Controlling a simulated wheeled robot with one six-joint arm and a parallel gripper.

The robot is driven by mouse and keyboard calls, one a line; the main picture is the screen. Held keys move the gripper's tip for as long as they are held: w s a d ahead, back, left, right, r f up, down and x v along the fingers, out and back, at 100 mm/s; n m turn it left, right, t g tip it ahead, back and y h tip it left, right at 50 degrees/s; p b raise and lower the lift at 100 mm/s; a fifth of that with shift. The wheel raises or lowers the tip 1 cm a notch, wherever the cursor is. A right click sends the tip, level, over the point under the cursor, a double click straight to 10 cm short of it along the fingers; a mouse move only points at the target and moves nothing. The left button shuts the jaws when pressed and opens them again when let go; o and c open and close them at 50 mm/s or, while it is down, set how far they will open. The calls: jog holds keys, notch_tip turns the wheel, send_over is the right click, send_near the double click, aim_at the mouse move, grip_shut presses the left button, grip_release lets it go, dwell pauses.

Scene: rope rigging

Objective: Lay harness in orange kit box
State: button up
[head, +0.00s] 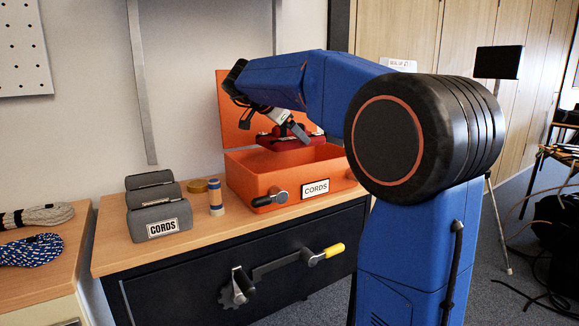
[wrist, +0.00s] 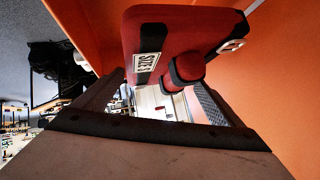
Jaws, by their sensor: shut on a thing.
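The orange kit box (head: 262,190) stands on the wooden bench top with its lid up at the back and a CORDS label on its front. The harness (head: 285,142), a red bundle with dark parts, is above the box's opening, close to rim height. My gripper (head: 296,130) is shut on it from above. In the wrist view the red harness (wrist: 205,35) shows a white size label and a rolled red part between my gripper's fingers (wrist: 158,88). Orange box walls rise beside it. The box's inside floor is hidden in the head view.
A grey CORDS holder (head: 158,210), a blue-banded spool (head: 216,198) and a yellowish roll (head: 197,186) stand left of the box. Coiled ropes (head: 32,250) lie on the left bench. A yellow-handled crank (head: 333,250) sticks out from the dark cabinet front.

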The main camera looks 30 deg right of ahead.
aim_at(276, 140)
jog(key=shift+f, duration=3.95)
jog(key=shift+f, duration=0.6)
jog(key=o, duration=1.5)
jog(key=shift+c, duration=0.2)
jog(key=v, duration=1.2)
jog(key=shift+r, duration=0.6)
